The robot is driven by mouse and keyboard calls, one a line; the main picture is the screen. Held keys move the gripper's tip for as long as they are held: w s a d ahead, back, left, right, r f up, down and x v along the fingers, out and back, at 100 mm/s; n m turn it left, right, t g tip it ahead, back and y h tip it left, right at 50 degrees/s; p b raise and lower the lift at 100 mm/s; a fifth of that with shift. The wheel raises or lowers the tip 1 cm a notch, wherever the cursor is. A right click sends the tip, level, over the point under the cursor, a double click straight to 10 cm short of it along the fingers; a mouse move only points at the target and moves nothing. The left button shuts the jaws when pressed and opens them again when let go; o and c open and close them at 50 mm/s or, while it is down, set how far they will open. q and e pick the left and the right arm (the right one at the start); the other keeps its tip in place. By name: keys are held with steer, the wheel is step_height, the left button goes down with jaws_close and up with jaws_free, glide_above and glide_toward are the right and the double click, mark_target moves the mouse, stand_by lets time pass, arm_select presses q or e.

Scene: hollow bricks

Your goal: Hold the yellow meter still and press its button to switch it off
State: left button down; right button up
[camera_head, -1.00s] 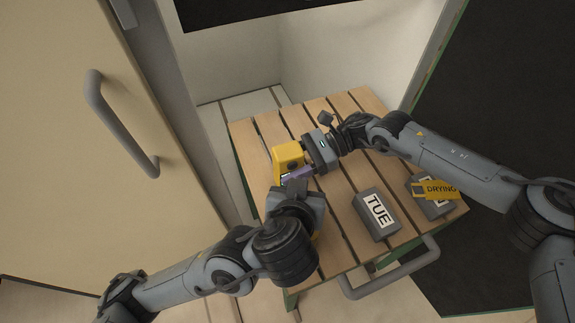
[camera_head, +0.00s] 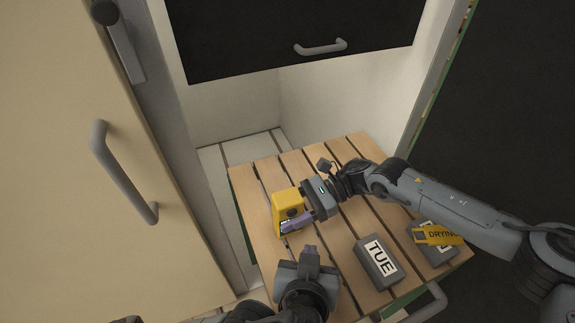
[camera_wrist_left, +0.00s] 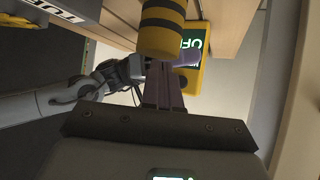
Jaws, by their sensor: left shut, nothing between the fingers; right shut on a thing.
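The yellow meter (camera_head: 286,203) stands on the slatted wooden board. My right gripper (camera_head: 298,222) is shut on it from the right. In the left wrist view the meter (camera_wrist_left: 190,82) shows a lit screen with large letters, partly hidden, that look like "OFF". The button cannot be made out. My left gripper (camera_head: 310,252) is shut and empty, below and apart from the meter in the head view. Its closed fingers (camera_wrist_left: 163,85) point toward the meter in the left wrist view.
A yellow cylinder with dark bands (camera_wrist_left: 162,28) is close before the left fingers in the left wrist view. A cabinet door (camera_head: 70,170) stands left.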

steer(key=o, duration=1)
steer(key=v, duration=1.2)
